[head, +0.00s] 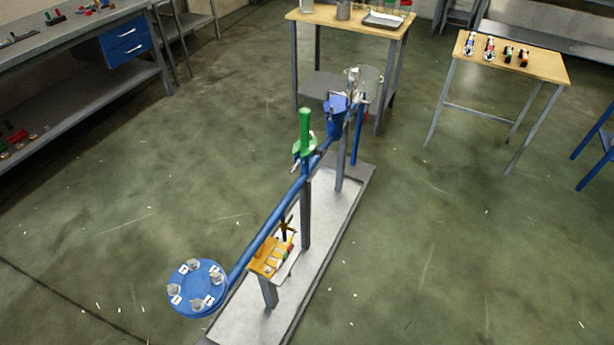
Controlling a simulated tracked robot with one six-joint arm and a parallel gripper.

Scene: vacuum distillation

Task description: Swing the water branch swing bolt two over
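A blue round flange (190,283) sits at the near left end of a long blue pipe (262,228). Several grey swing bolts stand around its face: one at the top (193,264), one at the right (217,277), one at the lower middle (197,304) and one at the left (173,289). Small white labels lie beside them, but I cannot read their numbers, so I cannot tell which bolt is number two. The bolts look small, and their exact tilt is unclear. My gripper is not in view.
The pipe stands on grey posts over a pale base plate (325,230). Along it are a green-handled valve (305,135), an orange bracket (265,258) and a blue block (336,108). Wooden tables (430,72) stand behind and a workbench (85,50) at left. The floor around is mostly clear.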

